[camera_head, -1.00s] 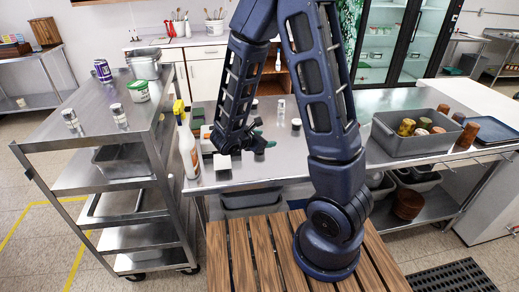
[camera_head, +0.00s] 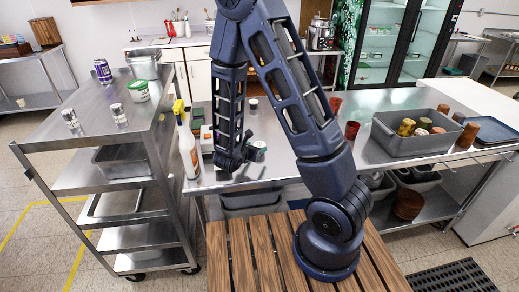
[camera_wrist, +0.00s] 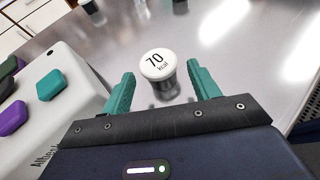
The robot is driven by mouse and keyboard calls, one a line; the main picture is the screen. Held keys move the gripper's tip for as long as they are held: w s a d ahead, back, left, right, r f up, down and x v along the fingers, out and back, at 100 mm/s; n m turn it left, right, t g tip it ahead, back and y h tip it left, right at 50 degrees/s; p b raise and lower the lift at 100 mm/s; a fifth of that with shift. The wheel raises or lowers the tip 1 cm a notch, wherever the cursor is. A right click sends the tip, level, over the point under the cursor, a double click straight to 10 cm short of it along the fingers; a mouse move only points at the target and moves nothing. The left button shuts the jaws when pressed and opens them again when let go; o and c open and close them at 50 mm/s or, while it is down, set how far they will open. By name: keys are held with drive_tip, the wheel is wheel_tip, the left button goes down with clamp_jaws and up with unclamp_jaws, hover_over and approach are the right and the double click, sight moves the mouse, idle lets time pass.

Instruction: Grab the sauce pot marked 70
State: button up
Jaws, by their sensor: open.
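The sauce pot marked 70 (camera_wrist: 157,66) has a white lid with dark print and a dark, clear-looking body. In the wrist view it stands upright on the steel counter, between and slightly beyond the fingertips, with a visible gap on each side. My gripper (camera_wrist: 162,92) is open, with teal fingers and nothing held. In the head view my gripper (camera_head: 243,158) is low over the middle counter. A white-lidded pot beside its fingers there is partly hidden, and its mark is unreadable.
A white box (camera_wrist: 45,110) with coloured pieces stands close to the gripper's left. Another small pot (camera_wrist: 90,6) stands farther back. A grey bin (camera_head: 385,140) with jars and a red cup (camera_head: 352,130) stand right.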

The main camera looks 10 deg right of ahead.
sight(259, 145)
drive_tip(key=shift+x, duration=2.6)
drive_tip(key=shift+a+r, duration=0.1)
drive_tip(key=c, duration=0.8)
